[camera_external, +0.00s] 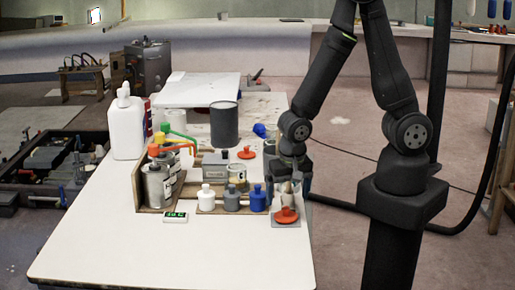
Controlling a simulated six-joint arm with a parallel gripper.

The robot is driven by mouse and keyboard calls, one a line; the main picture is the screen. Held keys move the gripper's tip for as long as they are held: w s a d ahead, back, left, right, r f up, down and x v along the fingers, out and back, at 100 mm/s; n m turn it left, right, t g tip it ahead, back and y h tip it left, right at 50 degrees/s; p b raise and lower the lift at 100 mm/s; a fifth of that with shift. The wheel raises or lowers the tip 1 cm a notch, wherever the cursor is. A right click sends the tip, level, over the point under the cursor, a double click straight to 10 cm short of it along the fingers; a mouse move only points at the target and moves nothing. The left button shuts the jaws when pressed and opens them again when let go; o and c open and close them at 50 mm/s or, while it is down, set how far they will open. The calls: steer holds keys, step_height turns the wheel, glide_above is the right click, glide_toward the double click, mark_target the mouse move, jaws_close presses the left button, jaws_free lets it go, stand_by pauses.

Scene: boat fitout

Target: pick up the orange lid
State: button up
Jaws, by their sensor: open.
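Two orange lid-like discs with raised knobs show in the external view. The other orange disc (246,153) lies farther back, near the dark grey cylinder. My gripper (289,187) is low over the right table edge, just behind and above the nearer lid. It is open; no lid shows in it. A pale container partly hides the area between it and the nearer lid, so the exact gap is unclear.
White, grey and blue small bottles (231,198) stand left of my gripper. Metal cans (157,186) stand in a wooden rack, near a white jug (126,126) and a dark grey cylinder (224,125). A small digital display (175,217) lies in front. The table's front (170,258) is clear.

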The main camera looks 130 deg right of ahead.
mark_target(286, 207)
steer(key=shift+s+d+f, duration=0.1)
steer(key=shift+d+f, duration=0.05)
steer(key=shift+f, duration=0.75)
steer(key=shift+s+d+f, duration=0.1)
steer(key=shift+d+f, duration=0.05)
steer(key=shift+f, duration=0.7)
steer(key=shift+d+f, duration=0.15)
steer(key=shift+f, duration=0.75)
steer(key=c, duration=1)
steer(key=shift+c, duration=0.2)
steer(key=shift+r, duration=0.15)
